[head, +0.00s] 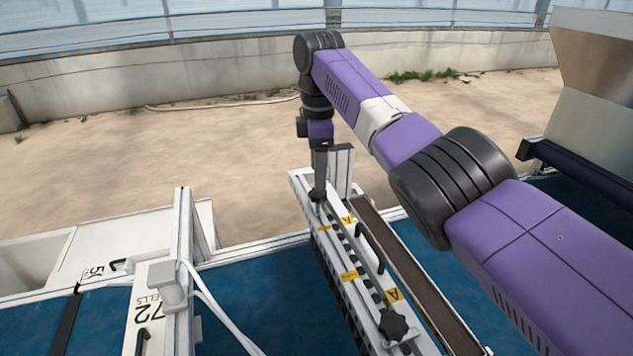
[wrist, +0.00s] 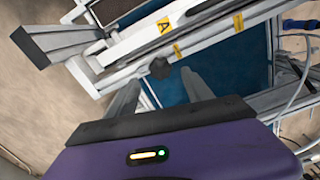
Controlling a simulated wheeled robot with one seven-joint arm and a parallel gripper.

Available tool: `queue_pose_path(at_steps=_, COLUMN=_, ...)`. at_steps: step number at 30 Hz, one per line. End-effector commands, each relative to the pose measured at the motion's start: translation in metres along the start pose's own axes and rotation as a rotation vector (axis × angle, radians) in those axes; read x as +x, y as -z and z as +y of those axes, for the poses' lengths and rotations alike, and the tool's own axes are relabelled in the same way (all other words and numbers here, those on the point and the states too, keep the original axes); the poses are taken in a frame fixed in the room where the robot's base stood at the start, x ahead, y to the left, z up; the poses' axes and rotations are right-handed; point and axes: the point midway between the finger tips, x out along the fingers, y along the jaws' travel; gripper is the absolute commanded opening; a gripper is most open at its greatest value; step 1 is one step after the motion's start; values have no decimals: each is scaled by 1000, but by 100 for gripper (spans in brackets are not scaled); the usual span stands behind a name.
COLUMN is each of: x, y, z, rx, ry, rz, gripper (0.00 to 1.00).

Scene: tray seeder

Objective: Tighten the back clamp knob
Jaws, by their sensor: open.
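The back clamp knob (wrist: 160,68) is a small dark lobed knob near the far end of the white seeder bar (head: 330,238). In the head view the back knob (head: 316,195) shows only partly, at the tips of my gripper (head: 319,182), which points down over it. In the wrist view my gripper (wrist: 161,82) is open, and the knob appears between and just beyond the two grey fingertips. I cannot tell whether the fingers touch it. The front clamp knob (head: 393,325), black and star-shaped, sits at the near end of the bar.
A black handle (head: 370,247) rises from the bar, with yellow warning labels along it. A white upright plate (head: 342,165) stands close behind my gripper. A blue belt (head: 265,290) runs beneath. A white frame (head: 183,240) is at left, a hopper (head: 597,60) at right.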

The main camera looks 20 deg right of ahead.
Motion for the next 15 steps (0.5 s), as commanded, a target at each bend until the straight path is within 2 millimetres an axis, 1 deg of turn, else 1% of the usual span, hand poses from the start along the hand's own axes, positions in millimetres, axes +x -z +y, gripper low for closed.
queue_pose_path(at_steps=3, x=18, y=-1, z=0, rx=1, ry=3, rz=-1, gripper=59)
queue_pose_path(at_steps=9, x=42, y=0, z=0, rx=1, ry=1, rz=0, gripper=59)
queue_pose_path(at_steps=15, x=51, y=0, z=0, rx=0, ry=0, rz=0, gripper=59)
